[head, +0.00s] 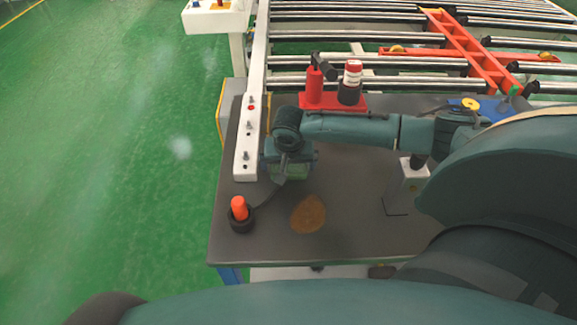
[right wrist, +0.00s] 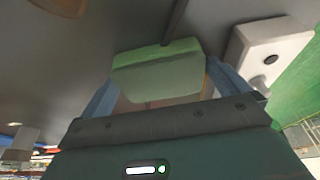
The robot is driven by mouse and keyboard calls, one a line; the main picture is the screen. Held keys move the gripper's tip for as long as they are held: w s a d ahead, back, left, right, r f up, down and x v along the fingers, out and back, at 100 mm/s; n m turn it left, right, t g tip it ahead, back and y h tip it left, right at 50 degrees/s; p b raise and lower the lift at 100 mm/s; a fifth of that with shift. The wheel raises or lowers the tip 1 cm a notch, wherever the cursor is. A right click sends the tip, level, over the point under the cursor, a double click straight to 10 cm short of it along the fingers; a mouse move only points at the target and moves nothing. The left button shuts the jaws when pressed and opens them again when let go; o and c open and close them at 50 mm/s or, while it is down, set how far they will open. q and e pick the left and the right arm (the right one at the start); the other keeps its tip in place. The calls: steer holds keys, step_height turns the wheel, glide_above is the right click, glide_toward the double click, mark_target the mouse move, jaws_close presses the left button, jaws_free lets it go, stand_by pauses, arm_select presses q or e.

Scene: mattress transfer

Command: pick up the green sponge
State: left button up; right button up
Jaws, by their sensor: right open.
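The green sponge (right wrist: 160,72) shows in the right wrist view between the two blue-grey fingers of my right gripper (right wrist: 165,88). The fingers stand apart, one on each side of it, and the jaw is open. I cannot tell whether either finger touches the sponge. In the head view my right gripper (head: 290,160) is low over the left part of the dark table, and a green bit of the sponge (head: 288,172) shows under it. The rest of the sponge is hidden by the gripper. My left gripper is not in view.
The dark table (head: 340,240) holds a white rail (head: 250,135) left of the gripper. An orange-topped black item (head: 240,214) and a brown patch (head: 308,214) are in front. Behind are a red holder (head: 330,101) with bottles and a roller conveyor (head: 350,35).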

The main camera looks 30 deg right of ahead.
steer(key=c, duration=0.8)
step_height(320, 180, up, 10)
steer(key=o, duration=0.4)
steer(key=c, duration=0.3)
